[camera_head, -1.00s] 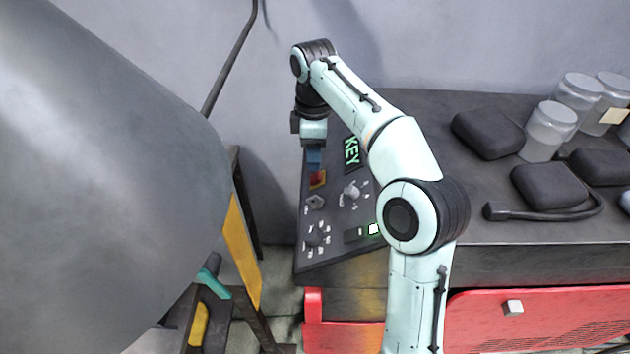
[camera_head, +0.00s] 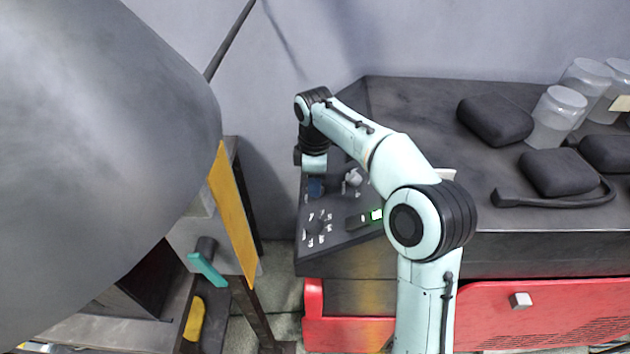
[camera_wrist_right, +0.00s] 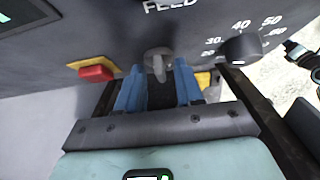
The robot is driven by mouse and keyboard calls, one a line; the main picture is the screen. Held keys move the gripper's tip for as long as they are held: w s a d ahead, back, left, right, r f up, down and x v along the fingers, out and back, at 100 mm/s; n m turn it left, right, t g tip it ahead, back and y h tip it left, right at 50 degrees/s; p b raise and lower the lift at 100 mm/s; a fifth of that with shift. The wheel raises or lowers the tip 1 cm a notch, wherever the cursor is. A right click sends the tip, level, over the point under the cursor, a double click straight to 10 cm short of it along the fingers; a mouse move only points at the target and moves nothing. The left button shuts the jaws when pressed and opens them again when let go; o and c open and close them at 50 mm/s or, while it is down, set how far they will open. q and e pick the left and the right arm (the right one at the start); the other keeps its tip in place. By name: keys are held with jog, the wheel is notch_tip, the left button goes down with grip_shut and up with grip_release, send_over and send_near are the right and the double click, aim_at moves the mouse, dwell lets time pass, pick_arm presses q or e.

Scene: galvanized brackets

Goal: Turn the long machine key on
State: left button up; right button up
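The dark control panel (camera_head: 335,245) stands at the left end of the bench. A grey handle (camera_wrist_right: 158,62), which looks like the long key, sticks out of the panel below the FEED label in the right wrist view. My right gripper (camera_head: 315,187) is low over the panel; in the wrist view its blue fingers (camera_wrist_right: 158,82) are apart, one on each side of the handle. I cannot tell whether they touch it. In the head view the gripper hides the handle. My left gripper is not in view.
A red button (camera_wrist_right: 95,73) on a yellow base is just left of the fingers. A black numbered knob (camera_wrist_right: 240,49) is close on the right. Another knob (camera_head: 352,178) and a lit green display (camera_head: 376,215) sit on the panel. Jars (camera_head: 556,117) and dark cases stand on the bench.

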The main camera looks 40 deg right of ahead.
grip_shut()
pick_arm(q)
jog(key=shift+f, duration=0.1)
